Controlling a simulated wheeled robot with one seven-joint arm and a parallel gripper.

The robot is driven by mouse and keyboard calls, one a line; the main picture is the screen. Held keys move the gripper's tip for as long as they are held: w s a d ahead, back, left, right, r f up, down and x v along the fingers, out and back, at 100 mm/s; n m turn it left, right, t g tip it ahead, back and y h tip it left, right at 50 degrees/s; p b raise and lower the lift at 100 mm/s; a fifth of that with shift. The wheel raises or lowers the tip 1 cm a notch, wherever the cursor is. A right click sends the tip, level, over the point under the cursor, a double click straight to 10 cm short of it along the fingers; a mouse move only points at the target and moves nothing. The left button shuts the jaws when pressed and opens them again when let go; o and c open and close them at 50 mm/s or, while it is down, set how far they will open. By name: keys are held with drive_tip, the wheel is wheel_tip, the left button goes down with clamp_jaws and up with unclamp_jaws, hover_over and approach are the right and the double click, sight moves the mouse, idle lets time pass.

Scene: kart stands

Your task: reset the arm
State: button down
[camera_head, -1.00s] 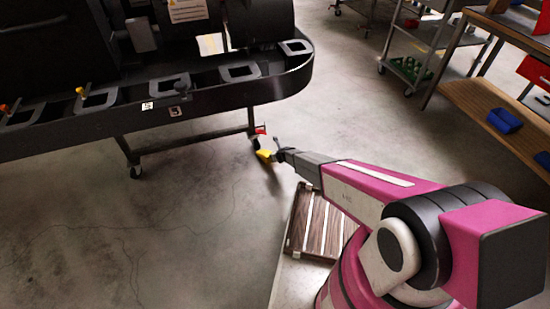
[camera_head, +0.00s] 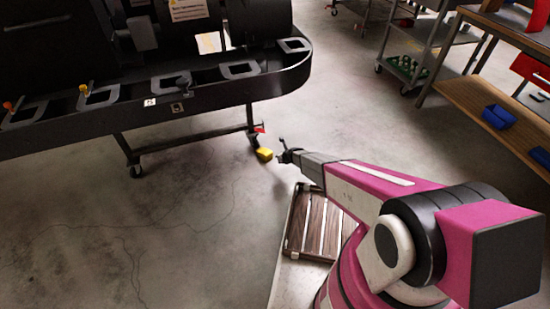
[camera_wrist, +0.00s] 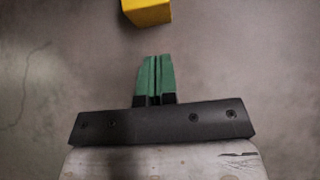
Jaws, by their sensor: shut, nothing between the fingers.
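My gripper (camera_wrist: 154,78) shows in the wrist view with its green fingers together and nothing between them. In the head view my gripper (camera_head: 282,157) is at the end of my pink and grey arm, out over the concrete floor. A yellow block (camera_head: 264,154) is just left of the gripper in the head view. The yellow block also shows at the top edge of the wrist view (camera_wrist: 147,11), beyond the fingertips and apart from them, partly cut off by the frame.
A dark stand (camera_head: 215,90) with square openings fills the upper left. A small red thing (camera_head: 259,130) is by its leg. A brown slatted crate (camera_head: 316,226) is below my arm. Shelves with a blue bin (camera_head: 499,117) stand at right. The lower-left floor is clear.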

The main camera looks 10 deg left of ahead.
drive_tip(key=s+d+r+n+g, duration=0.1)
drive_tip(key=s+d+r+n, duration=0.3)
drive_tip(key=r, duration=0.5)
drive_tip(key=s+d+r+n+g, duration=0.1)
drive_tip(key=s+d+r+n, duration=0.1)
drive_tip(key=d+r+n, duration=0.4)
drive_tip(key=s+d+r+n, duration=0.25)
drive_tip(key=d+r, duration=0.35)
drive_tip(key=r, duration=0.5)
drive_tip(key=s+d+r+n+g+h, duration=0.1)
drive_tip(key=s+d+r+n+h, duration=0.2)
drive_tip(key=s+d+r+n, duration=0.3)
drive_tip(key=s+d+r+n+g+h, duration=0.2)
drive_tip(key=s+d+r+n+h, duration=0.2)
drive_tip(key=s+d+r+n, duration=0.3)
drive_tip(key=s+d+r, duration=0.3)
drive_tip(key=d+r, duration=0.4)
drive_tip(key=d, duration=0.3)
drive_tip(key=shift+g, duration=0.3)
